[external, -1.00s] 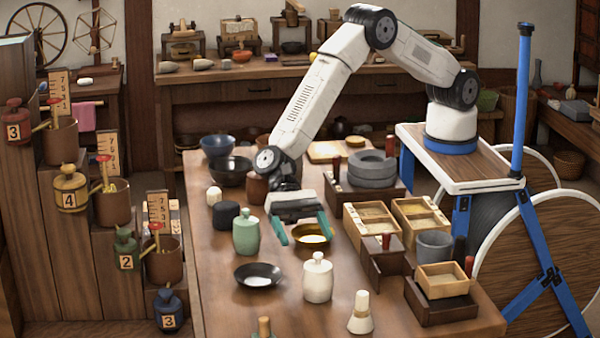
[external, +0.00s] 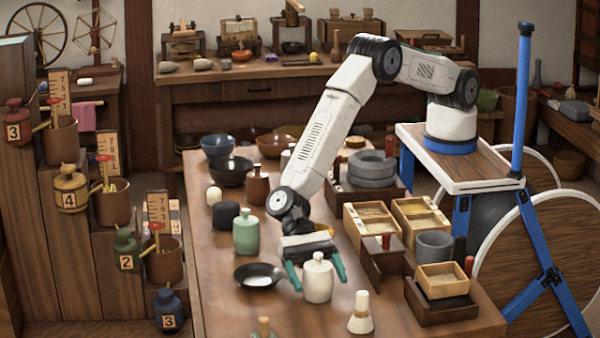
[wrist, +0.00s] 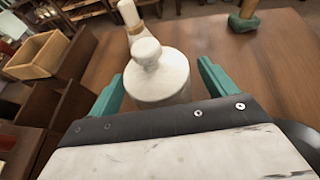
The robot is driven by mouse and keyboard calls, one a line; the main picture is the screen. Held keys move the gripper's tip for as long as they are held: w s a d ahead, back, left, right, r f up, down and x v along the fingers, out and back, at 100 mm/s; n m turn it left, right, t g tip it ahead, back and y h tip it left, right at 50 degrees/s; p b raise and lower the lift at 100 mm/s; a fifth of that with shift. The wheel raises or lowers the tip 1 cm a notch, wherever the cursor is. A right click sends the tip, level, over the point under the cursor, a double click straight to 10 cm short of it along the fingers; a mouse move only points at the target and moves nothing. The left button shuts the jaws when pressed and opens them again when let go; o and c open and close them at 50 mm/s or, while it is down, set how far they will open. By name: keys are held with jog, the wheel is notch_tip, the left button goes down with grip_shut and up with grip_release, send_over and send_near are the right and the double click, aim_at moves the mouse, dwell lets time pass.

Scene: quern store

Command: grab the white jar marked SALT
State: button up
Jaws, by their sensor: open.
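A white lidded jar (external: 318,280) with a round knob stands upright on the wooden table. No SALT marking is readable on it from these views. My gripper (external: 317,278) is open, with one green finger on each side of the jar. In the wrist view the same white jar (wrist: 158,75) stands between the fingertips of my gripper (wrist: 160,85), its knob up. I cannot tell whether either finger touches it.
A dark shallow bowl (external: 259,277) with white contents lies just left of the jar. A green lidded jar (external: 246,234) stands behind it. A pale shaker-like bottle (external: 361,315) stands to the front right. Wooden boxes (external: 442,280) fill the right side of the table.

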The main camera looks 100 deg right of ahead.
jog(key=shift+c, duration=0.3)
jog(key=c, duration=1.3)
